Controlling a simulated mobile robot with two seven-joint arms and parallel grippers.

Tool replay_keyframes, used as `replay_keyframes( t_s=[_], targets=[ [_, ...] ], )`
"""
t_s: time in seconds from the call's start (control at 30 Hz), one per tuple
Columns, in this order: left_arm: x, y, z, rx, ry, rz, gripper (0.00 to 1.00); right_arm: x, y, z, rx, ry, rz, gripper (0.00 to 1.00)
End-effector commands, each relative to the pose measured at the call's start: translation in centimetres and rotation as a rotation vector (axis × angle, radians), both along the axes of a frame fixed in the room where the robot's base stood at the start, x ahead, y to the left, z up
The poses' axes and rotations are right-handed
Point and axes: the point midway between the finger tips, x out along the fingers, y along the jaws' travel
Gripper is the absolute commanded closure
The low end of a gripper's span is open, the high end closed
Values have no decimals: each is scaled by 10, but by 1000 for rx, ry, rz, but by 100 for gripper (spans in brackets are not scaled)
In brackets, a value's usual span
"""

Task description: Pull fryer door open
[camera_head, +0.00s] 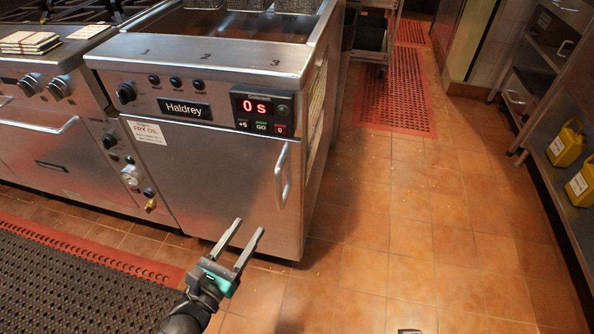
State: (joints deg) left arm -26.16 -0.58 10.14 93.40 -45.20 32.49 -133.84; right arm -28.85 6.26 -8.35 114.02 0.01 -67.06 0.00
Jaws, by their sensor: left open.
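The fryer door (215,180) is a flat steel panel on the front of the Haldrey fryer (200,55). It appears shut. Its vertical bar handle (281,176) is near the door's right edge. My left gripper (239,238) is in front of the lower part of the door, below and left of the handle in the picture. Its two fingers are apart, with nothing between them, and the handle is clear of them.
A steel oven (50,160) with knobs stands left of the fryer. Black matting (60,285) and red matting (155,271) lie on the floor in front. The tiled floor (400,225) to the right is clear. Shelves with yellow containers (566,143) line the right side.

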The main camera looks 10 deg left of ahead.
Motion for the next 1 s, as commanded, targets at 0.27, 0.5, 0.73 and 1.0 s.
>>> replay_keyframes(
  t_s=[0.27, 0.5, 0.73, 1.0],
  targets=[
    [25, -5, -1, 31, -9, -4, 48, 1, -1, 6, -2, -3, -3, 50],
    [71, -16, -1, 29, -10, -4, 48, 6, 0, 23, 2, -29, -3, 50],
    [111, -25, -1, 27, -8, -3, 48, 8, 0, 41, 6, -57, -4, 50],
    [141, -33, -1, 27, -6, -3, 48, 8, 0, 59, 9, -80, -4, 50]
  ],
)
